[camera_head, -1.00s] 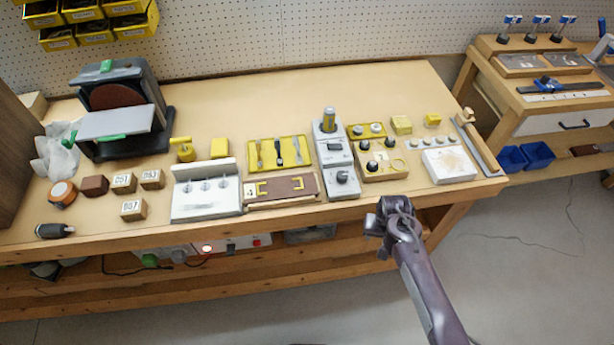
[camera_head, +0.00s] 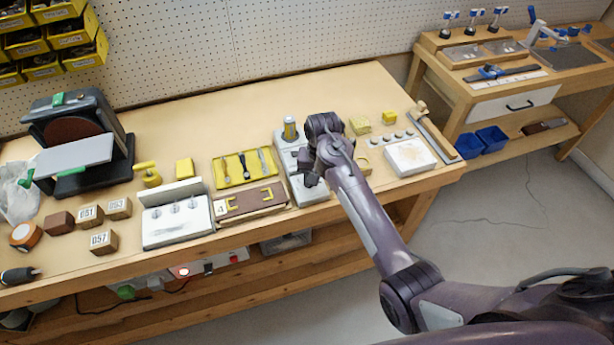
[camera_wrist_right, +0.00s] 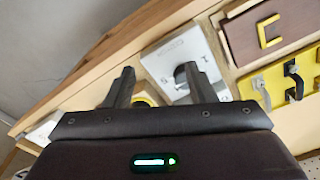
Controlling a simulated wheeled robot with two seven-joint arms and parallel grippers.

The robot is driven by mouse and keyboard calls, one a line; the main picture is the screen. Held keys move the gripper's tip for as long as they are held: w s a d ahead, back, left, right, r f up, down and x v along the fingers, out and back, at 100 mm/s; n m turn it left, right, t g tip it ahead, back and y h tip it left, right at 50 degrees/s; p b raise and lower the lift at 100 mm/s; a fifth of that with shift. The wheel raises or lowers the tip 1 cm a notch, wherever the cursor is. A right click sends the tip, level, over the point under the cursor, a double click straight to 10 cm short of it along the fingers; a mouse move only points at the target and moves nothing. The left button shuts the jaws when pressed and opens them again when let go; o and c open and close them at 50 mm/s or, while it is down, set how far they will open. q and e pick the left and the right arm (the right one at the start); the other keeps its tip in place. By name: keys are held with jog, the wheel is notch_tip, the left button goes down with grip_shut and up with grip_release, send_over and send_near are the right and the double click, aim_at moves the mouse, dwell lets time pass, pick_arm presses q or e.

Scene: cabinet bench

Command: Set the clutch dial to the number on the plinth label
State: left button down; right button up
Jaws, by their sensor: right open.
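My left gripper is not in view.
My right forearm crosses the bench's front edge.

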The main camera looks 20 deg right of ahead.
jog(key=shift+m+g, duration=0.3)
jog(key=shift+m, duration=0.3)
jog(key=w+r, duration=0.1)
jog(key=w+a+r, duration=0.1)
jog(key=r, duration=0.1)
jog(key=w+r, duration=0.1)
jog(key=w, duration=0.1)
jog(key=shift+a+r, duration=0.4)
jog(key=shift+f, duration=0.1)
notch_tip(320, 180, down, 7)
jog(key=shift+f+p, duration=0.2)
jog(key=shift+p, duration=0.4)
jog(key=c, duration=1)
jog(key=shift+o, duration=0.2)
